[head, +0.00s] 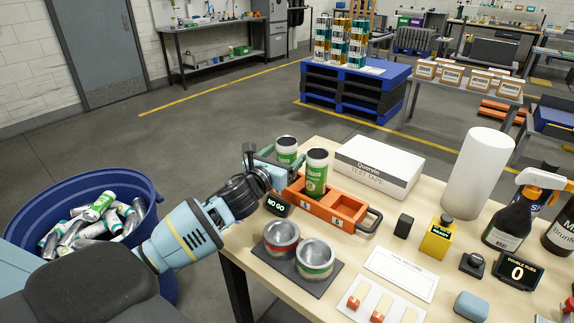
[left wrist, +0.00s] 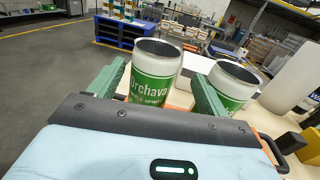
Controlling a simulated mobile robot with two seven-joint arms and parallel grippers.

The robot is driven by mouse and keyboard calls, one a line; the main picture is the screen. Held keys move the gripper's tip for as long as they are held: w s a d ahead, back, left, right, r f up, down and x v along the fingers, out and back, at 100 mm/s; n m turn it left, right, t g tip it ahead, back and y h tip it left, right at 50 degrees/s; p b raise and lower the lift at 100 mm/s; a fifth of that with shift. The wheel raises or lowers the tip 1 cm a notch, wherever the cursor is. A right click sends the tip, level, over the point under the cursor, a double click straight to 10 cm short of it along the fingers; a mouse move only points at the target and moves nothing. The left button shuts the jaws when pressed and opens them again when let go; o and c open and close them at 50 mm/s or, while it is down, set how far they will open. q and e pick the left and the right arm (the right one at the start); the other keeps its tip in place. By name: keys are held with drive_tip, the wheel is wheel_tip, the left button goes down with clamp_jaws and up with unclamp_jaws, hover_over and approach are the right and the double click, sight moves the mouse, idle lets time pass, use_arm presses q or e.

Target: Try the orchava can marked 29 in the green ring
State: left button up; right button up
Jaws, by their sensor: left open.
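A green-and-white can (head: 286,148) stands at the table's far left edge; in the left wrist view this Orchava can (left wrist: 152,78) is upright between my fingers. My left gripper (head: 278,163) is open around it, and its fingers also show in the left wrist view (left wrist: 162,92). A second green can (head: 316,172) stands in the orange two-compartment carrier (head: 341,224); it is right of my right finger in the left wrist view (left wrist: 232,88). A green-banded ring (head: 316,268) and a red-banded ring (head: 281,251) sit on a dark mat (head: 328,284). No 29 is readable.
A NO GO sign (head: 277,206) stands beside the carrier, whose right compartment is empty. A white TEST TAPE box (head: 377,172) lies behind it. A blue bin (head: 70,199) of cans is at left. Spray bottles (head: 512,222) and a white cylinder (head: 478,172) stand at right.

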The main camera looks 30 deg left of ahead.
use_arm(q)
drive_tip(key=shift+w+a+r, duration=0.1)
drive_tip(key=shift+w+a, duration=0.05)
drive_tip(key=shift+w, duration=0.3)
drive_tip(key=w, duration=0.3)
drive_tip(key=shift+a, duration=0.4)
drive_tip(key=shift+w, duration=0.6)
drive_tip(key=c, duration=1)
drive_tip(key=shift+c, duration=0.2)
